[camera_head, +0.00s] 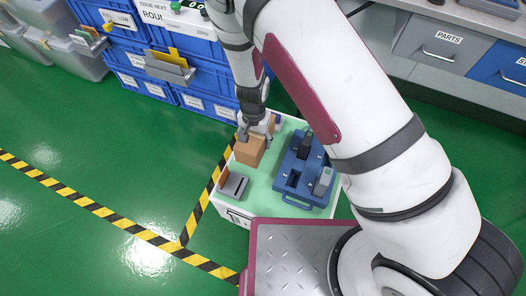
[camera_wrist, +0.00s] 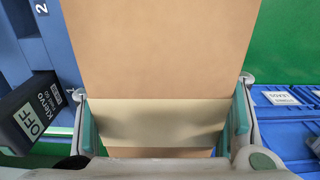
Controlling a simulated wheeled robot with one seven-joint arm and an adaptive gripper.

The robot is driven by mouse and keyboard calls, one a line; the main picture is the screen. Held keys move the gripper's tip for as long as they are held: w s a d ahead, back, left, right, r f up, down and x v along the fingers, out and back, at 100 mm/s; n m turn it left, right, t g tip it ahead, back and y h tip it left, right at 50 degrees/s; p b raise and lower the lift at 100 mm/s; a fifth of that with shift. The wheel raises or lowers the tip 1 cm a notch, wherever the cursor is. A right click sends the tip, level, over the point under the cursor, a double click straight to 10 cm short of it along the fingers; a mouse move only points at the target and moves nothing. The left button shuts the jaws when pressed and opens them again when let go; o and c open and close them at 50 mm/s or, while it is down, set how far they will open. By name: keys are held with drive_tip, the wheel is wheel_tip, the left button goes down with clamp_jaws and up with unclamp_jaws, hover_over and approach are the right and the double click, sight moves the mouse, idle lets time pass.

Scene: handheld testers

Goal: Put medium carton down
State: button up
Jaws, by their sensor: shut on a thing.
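The medium carton (camera_head: 250,150) is a plain brown box over the left part of a small stand with a pale green top (camera_head: 225,205). In the wrist view the carton (camera_wrist: 160,50) fills the middle, with a paler tape band across it. My gripper (camera_head: 255,133) is shut on the carton from above. In the wrist view its teal finger pads (camera_wrist: 163,132) press on the carton's two sides. I cannot tell whether the carton's underside touches the green top.
A blue tray (camera_head: 305,198) with handheld testers lies right of the carton. Blue bins (camera_head: 190,70) stand behind. Grey and blue drawers (camera_head: 440,48) are at the right. Green floor is open at the left.

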sight(256, 138)
drive_tip(key=shift+f+b, duration=1.1)
drive_tip(key=shift+f, duration=1.95)
drive_tip(key=shift+f, duration=0.15)
drive_tip(key=o, duration=1.3)
drive_tip(key=shift+o, duration=0.2)
wheel_tip(256, 138, up, 12)
drive_tip(key=p, duration=0.5)
